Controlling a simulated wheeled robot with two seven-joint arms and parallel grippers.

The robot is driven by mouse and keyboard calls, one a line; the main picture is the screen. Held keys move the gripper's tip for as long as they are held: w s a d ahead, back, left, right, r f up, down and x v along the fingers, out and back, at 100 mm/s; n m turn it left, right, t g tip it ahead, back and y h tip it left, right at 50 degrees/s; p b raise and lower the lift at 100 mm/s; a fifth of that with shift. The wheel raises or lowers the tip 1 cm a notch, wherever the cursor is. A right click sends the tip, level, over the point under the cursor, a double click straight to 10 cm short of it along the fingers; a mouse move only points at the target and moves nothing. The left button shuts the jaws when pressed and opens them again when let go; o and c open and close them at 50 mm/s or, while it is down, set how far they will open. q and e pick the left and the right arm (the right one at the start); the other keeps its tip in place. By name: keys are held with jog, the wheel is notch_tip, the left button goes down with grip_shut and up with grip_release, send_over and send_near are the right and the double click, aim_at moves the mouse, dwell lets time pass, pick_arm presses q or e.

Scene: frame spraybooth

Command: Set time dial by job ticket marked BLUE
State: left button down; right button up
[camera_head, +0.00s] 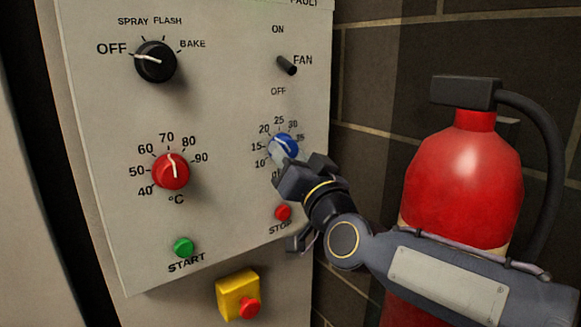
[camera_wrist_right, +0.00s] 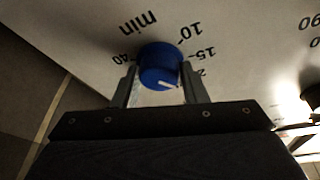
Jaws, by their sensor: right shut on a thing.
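The blue time dial (camera_head: 287,143) sits on the right side of the grey control panel, ringed by numbers from 10 upward. My right gripper (camera_head: 283,160) reaches it from below right and is shut on it. In the right wrist view the blue dial (camera_wrist_right: 160,62) sits between the two fingers, with "min", 10, 15 and 40 readable around it. Its white mark points roughly toward the 15 to 20 side; the exact value is hard to read. The fingers hide part of the scale. No job ticket shows in either view. My left gripper is not in view.
A red temperature dial (camera_head: 171,171), a black mode knob (camera_head: 155,62) and a fan switch (camera_head: 287,65) are on the panel. Green start (camera_head: 183,247) and red stop (camera_head: 283,212) buttons sit lower. A fire extinguisher (camera_head: 463,180) stands close by my right arm. A yellow emergency-stop box (camera_head: 234,293) is below.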

jog(key=shift+w+d+n+b, duration=0.1)
jog(key=shift+d+n+b, duration=0.05)
jog(key=shift+n+b, duration=0.3)
jog(key=shift+r, duration=0.2)
jog(key=o, duration=0.7)
jog(key=shift+o, duration=1.4)
jog(key=shift+f+n+y, duration=0.1)
jog(key=shift+n+y, duration=0.15)
jog(key=shift+y, duration=0.15)
